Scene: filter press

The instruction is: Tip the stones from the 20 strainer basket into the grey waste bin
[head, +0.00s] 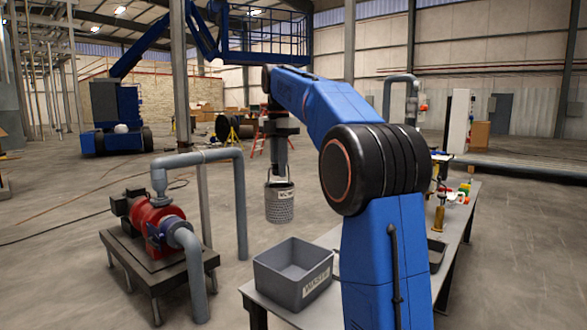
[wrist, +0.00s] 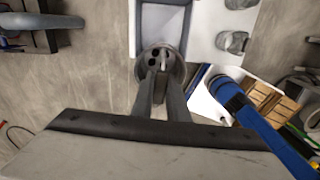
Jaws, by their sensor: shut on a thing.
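The strainer basket (head: 279,204), a grey perforated cylinder with a pale label too small to read, hangs upright from my gripper (head: 279,176). My gripper is shut on it; in the wrist view the fingers (wrist: 160,85) reach down to the round basket (wrist: 176,70). Dark round spots show inside its top, but I cannot tell whether they are stones. The grey waste bin (head: 274,283), labelled WASTE, stands open at the bench's left end. In the head view the basket appears above the bin's far rim. The bin's visible inside looks empty.
The bin stands on a long pale bench (head: 458,225) that carries several small items at its far end. A red pump (head: 158,225) with grey pipes (head: 240,205) stands to the left. Open floor lies beyond the bin.

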